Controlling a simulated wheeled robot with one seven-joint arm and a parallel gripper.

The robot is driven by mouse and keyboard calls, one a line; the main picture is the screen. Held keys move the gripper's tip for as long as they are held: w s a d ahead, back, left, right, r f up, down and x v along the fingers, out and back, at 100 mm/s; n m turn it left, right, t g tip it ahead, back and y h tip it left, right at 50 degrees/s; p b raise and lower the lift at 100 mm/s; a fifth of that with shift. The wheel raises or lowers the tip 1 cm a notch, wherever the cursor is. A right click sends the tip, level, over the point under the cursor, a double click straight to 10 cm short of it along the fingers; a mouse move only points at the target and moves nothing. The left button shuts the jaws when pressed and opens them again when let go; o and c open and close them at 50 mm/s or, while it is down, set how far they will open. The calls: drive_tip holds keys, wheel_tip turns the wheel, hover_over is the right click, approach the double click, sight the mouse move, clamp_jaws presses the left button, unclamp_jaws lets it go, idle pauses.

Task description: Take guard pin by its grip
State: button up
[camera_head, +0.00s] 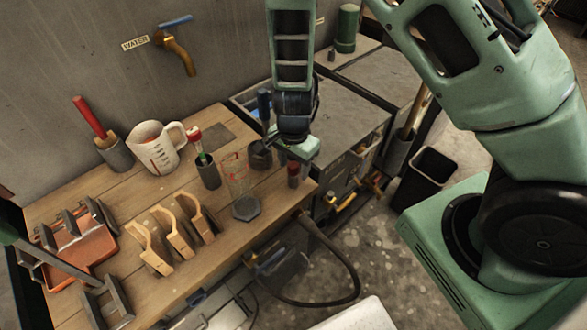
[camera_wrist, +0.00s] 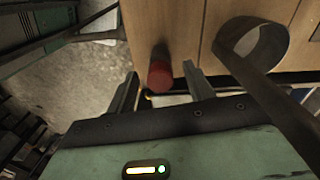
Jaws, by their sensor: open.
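The guard pin appears to be the small upright piece with a red grip (camera_head: 293,169) at the right front edge of the wooden bench. Its round red end shows in the wrist view (camera_wrist: 160,76), between my two fingers. My gripper (camera_wrist: 160,70) is open, with one finger on each side of the red grip and a visible gap on both sides. In the head view my gripper (camera_head: 299,150) hangs just above and behind the red piece, and its fingers are mostly hidden there. The pin's lower part is hard to make out.
A clear beaker (camera_head: 237,180) and a dark cup with a red-topped tool (camera_head: 208,172) stand left of the pin. Wooden holders (camera_head: 170,235), a measuring jug (camera_head: 158,148) and an orange tray (camera_head: 82,255) are further left.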

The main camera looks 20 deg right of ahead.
drive_tip(key=shift+f, duration=0.3)
drive_tip(key=c, duration=1)
drive_tip(key=shift+r, duration=0.1)
wheel_tip(320, 180, up, 18)
drive_tip(key=shift+f+p, duration=0.1)
drive_tip(key=shift+p, duration=0.75)
